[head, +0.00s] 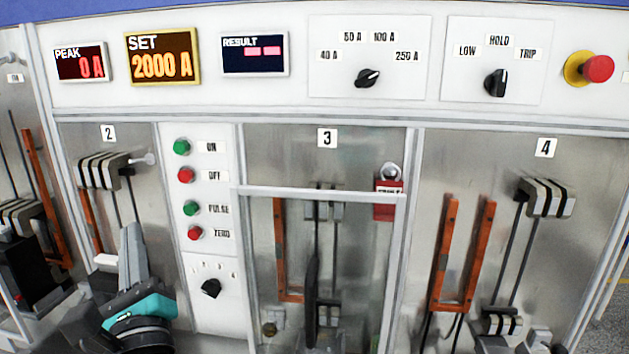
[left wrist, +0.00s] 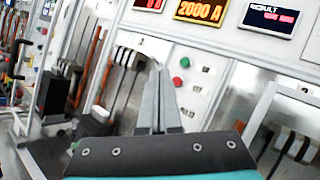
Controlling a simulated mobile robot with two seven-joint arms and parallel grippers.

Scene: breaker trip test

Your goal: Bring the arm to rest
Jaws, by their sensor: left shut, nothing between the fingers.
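My left gripper (head: 131,230) points up in front of the lower part of bay 2, left of the button strip. Its grey fingers are together and hold nothing. In the left wrist view the closed fingers (left wrist: 158,75) stand upright in front of the panel, apart from the buttons as far as I can tell. The teal and black gripper body hides the bottom of bay 2. My right gripper is not in view.
Bay 3 has a clear guard with a frame bar (head: 320,193) and a red padlock (head: 388,200). Orange bars (head: 445,255) stand in bay 4. The emergency stop (head: 598,68) is at top right. The display reads 2000 A (head: 161,58).

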